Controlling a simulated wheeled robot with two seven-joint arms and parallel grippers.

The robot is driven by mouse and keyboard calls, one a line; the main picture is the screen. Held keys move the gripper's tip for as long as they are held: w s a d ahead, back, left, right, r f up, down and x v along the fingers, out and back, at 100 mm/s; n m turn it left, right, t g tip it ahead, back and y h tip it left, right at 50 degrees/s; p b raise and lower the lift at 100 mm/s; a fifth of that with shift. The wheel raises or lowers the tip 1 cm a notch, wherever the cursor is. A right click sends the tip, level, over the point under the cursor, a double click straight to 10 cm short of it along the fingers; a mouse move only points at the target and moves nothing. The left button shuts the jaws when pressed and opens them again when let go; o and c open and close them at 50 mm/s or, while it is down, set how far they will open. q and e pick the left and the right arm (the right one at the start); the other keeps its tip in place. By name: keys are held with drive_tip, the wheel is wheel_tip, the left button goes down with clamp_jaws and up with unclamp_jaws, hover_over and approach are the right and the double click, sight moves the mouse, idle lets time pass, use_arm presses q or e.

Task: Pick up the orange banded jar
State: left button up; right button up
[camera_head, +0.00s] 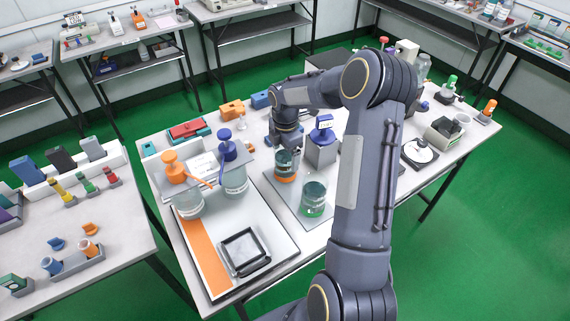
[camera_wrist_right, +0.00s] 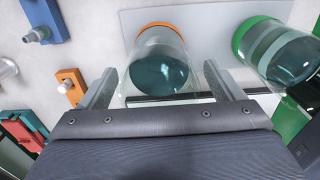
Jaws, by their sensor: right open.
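The orange banded jar (camera_head: 286,166) is a clear glass jar with dark teal contents and an orange band. It stands on a pale grey mat (camera_head: 277,191) near the middle of the table. My right gripper (camera_head: 286,150) is just above it and partly covers its top. In the right wrist view the orange banded jar (camera_wrist_right: 160,68) lies between the two open fingers of my right gripper (camera_wrist_right: 159,70), with gaps at the sides. I cannot tell how far down the fingers reach. My left gripper is not in view.
A green banded jar (camera_head: 313,199) stands close by on the same mat and shows at right in the wrist view (camera_wrist_right: 280,50). A grey block with a blue-topped item (camera_head: 322,145) is just behind. Two pump bottles and a tray (camera_head: 243,251) are to the left.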

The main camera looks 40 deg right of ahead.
wheel_tip(320, 180, down, 3)
drive_tip(key=shift+f, duration=0.15)
drive_tip(key=shift+c, duration=0.2)
drive_tip(key=shift+w, duration=0.1)
drive_tip(key=c, duration=1.4)
